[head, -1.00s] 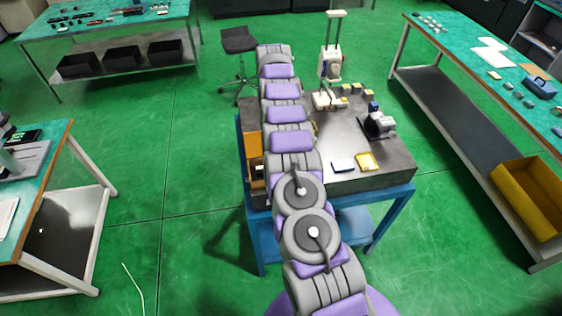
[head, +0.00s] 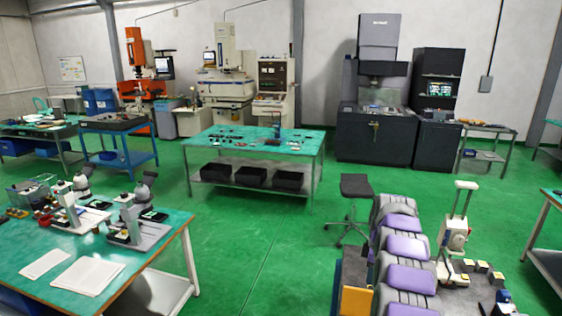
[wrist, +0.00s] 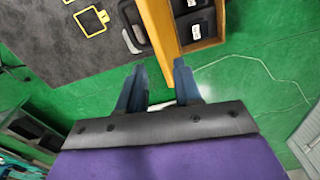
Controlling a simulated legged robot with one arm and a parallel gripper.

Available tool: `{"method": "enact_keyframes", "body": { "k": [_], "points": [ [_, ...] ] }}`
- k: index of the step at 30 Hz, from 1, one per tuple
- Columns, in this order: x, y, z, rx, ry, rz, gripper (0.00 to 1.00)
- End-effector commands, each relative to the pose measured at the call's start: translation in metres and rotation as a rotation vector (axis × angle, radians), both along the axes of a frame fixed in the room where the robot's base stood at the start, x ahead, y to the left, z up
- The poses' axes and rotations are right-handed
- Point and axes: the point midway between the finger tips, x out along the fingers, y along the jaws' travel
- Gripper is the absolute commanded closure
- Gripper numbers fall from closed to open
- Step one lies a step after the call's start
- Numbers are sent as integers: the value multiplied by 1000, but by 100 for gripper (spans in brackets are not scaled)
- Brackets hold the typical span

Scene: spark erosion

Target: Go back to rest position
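My gripper (wrist: 159,78) shows in the wrist view, with its two blue-grey fingers apart and nothing between them. It is open. Just beyond the fingertips are the end of a wooden-yellow box (wrist: 160,30) and green floor. In the head view my purple and grey arm stretches over the work table at the lower right. The gripper itself is not seen there.
In the wrist view a yellow square frame (wrist: 92,20) lies on the dark grey tabletop (wrist: 50,55), beside the box holding black pieces. In the head view, a stool (head: 355,188) stands beyond my arm. Green floor is open left of it; a bench (head: 160,225) with microscopes stands at left.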

Motion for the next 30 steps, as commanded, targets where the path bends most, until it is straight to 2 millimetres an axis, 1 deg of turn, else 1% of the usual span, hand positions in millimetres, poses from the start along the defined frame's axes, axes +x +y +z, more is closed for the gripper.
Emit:
{"method": "enact_keyframes", "body": {
  "k": [1,3,8,14,20,21,26,30],
  "points": [
    [-7,10,7,8,3,-23,66],
    [-18,23,18,18,10,-64,66],
    [-47,50,40,31,27,-155,66],
    [-93,83,62,37,50,-269,66],
    [-149,110,77,31,80,-388,66],
    [-161,115,79,29,84,-413,66],
    [-211,132,83,13,101,-511,66],
    [-259,144,81,-6,118,-601,66]
  ]
}}
